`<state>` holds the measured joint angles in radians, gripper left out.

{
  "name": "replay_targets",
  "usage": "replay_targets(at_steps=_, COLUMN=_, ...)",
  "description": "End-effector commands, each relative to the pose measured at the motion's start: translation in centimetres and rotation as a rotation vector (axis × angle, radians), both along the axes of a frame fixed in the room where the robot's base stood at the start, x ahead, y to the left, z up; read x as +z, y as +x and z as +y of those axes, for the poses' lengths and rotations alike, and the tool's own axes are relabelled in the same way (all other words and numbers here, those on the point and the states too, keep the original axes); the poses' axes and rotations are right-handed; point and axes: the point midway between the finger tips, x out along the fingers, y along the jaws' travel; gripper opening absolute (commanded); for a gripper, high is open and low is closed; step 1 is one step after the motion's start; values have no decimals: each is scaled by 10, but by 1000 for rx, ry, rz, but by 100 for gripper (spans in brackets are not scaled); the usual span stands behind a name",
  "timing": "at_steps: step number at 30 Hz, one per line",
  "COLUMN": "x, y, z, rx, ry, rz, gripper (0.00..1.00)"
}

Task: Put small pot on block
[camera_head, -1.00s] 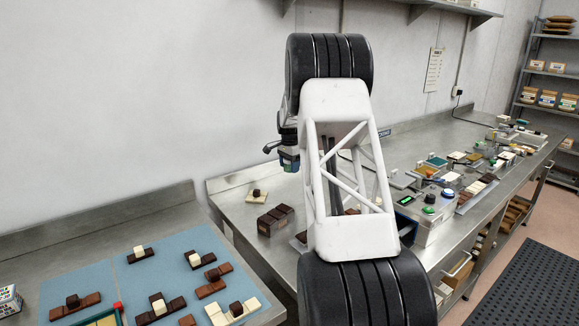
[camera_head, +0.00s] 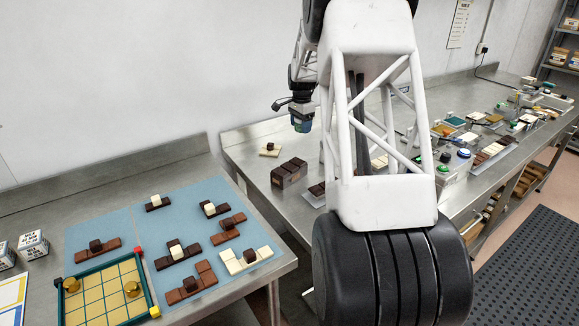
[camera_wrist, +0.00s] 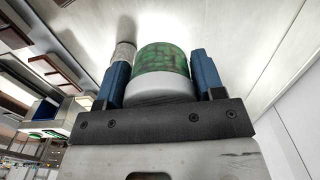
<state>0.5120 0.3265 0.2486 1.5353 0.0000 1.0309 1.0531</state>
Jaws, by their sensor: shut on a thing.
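The small pot (camera_wrist: 161,72) shows in the wrist view as a rounded thing with a mottled green band above a pale grey part. My gripper (camera_wrist: 157,75) is shut on it, with one blue finger on each side. In the head view my gripper (camera_head: 301,124) hangs above the back of the steel counter, and the pot is too small to make out clearly. A dark brown block (camera_head: 289,174) with a segmented top sits on that counter, below and slightly left of my gripper. I cannot tell for certain that it is the task's block.
A cream slab with a dark piece (camera_head: 269,150) lies behind the brown block. A nearer table at left bears blue mats (camera_head: 192,225) with chocolate pieces and a yellow gridded tray (camera_head: 105,295). Switches and more pieces crowd the counter at right. My arm hides its middle.

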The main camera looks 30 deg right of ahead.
Motion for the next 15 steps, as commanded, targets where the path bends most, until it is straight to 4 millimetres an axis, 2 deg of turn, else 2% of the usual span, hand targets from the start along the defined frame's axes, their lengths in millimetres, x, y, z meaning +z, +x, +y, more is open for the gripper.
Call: replay_targets(at_steps=15, x=10, y=-79, z=69, rx=-56, ry=0, rz=-1, gripper=35)
